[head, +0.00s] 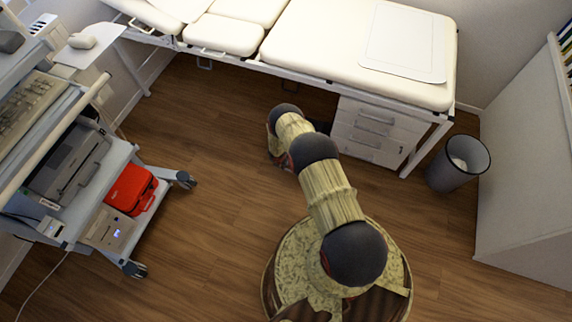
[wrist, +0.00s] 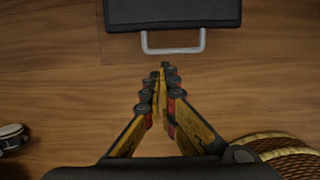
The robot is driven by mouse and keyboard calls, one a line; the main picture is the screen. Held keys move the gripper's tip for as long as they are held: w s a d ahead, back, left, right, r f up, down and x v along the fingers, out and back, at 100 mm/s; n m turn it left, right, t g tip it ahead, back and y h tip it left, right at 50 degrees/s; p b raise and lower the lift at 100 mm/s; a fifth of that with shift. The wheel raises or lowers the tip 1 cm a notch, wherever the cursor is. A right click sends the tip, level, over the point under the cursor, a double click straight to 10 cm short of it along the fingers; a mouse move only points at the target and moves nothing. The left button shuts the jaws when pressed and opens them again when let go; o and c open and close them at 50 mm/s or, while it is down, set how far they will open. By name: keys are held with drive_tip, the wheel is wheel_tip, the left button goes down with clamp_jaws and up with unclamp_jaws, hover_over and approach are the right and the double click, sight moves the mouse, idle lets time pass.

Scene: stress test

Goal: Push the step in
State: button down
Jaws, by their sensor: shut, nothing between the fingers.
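The step shows in the wrist view as a dark flat panel (wrist: 172,12) at the top edge, with a pale grey U-shaped handle (wrist: 174,50) on its near side. My gripper (wrist: 163,68) points at the handle. Its yellow and black fingers are shut together and empty, with the tips just short of the handle in the picture; I cannot tell the height gap. In the head view, my arm hides most of the step area beside the white drawers, and the gripper is mostly hidden too.
The cream examination table (head: 350,45) stands over white drawers (head: 372,130). A dark waste bin (head: 458,165) is at the right. A wheeled cart (head: 160,172) with a red case (head: 130,189) stands at the left. The wood floor (head: 215,215) between cart and arm is clear.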

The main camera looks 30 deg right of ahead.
drive_tip(key=b+x, duration=0.3)
drive_tip(key=d+b+x, duration=0.1)
drive_tip(key=b+x, duration=0.1)
drive_tip(key=x, duration=0.2)
drive_tip(key=w+b+x, duration=0.1)
drive_tip(key=b+x, duration=0.2)
drive_tip(key=shift+w+d+b, duration=0.1)
drive_tip(key=shift+d+b, duration=0.2)
drive_tip(key=shift+b, duration=0.05)
drive_tip(key=shift+w+d+r+b, duration=0.1)
drive_tip(key=shift+w+d+b, duration=0.4)
drive_tip(key=shift+d+b, duration=0.2)
drive_tip(key=shift+w+d+r+p, duration=0.1)
drive_tip(key=shift+d+p, duration=0.1)
drive_tip(key=shift+p, duration=0.1)
